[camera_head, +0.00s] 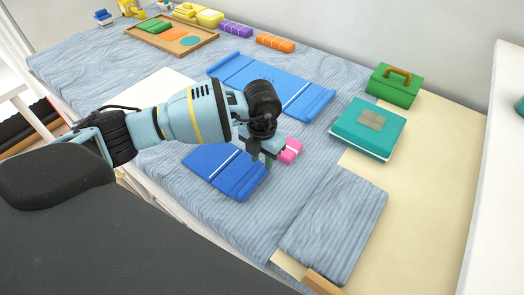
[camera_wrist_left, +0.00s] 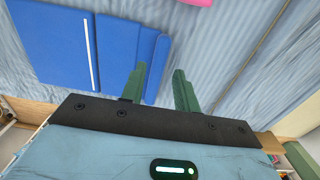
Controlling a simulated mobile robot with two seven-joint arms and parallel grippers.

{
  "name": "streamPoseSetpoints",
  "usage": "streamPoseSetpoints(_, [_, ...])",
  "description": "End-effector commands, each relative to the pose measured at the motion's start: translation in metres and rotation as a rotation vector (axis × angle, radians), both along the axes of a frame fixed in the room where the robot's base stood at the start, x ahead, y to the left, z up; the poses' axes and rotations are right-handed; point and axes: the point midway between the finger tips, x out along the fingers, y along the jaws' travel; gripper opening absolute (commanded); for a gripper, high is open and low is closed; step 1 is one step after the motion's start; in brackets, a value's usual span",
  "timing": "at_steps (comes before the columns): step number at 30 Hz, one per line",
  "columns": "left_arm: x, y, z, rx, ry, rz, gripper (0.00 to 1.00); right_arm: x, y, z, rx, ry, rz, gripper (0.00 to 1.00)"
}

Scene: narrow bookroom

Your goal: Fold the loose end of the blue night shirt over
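Blue cloth with white stripes shows as two flat parts in the head view, a far part (camera_head: 312,97) and a near part (camera_head: 215,165). My left arm hides the space between them, so I cannot tell whether they join. In the wrist view, a blue panel (camera_wrist_left: 70,50) with a white stripe lies at left, with a raised or layered band along its right edge. My left gripper (camera_head: 262,160) is over the near part's right end. Its green fingers (camera_wrist_left: 159,72) stand apart with nothing visible between them; one overlaps the blue edge in view.
A pink block (camera_head: 291,150) lies just beside the gripper. The striped bedding has a folded flap (camera_head: 335,222) at right. A teal box (camera_head: 368,128) and green case (camera_head: 394,86) stand beyond. A wooden tray (camera_head: 172,37) and purple and orange blocks line the back.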

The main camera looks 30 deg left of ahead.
Motion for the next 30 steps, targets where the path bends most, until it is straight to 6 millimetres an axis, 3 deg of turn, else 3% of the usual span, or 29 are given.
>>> streamPoseSetpoints(9, [0.000,-0.001,-0.042,-0.002,0.001,-0.001,0.31,-0.002,0.001,-0.003,0.001,0.004,-0.002,0.36])
streamPoseSetpoints(22, [0.000,-0.001,-0.052,-0.002,-0.001,-0.001,0.31,-0.002,0.001,-0.003,0.001,0.004,-0.002,0.36])
streamPoseSetpoints(30, [0.000,-0.001,-0.052,-0.002,-0.001,-0.001,0.00,-0.001,0.001,-0.003,0.001,0.004,-0.002,0.36])
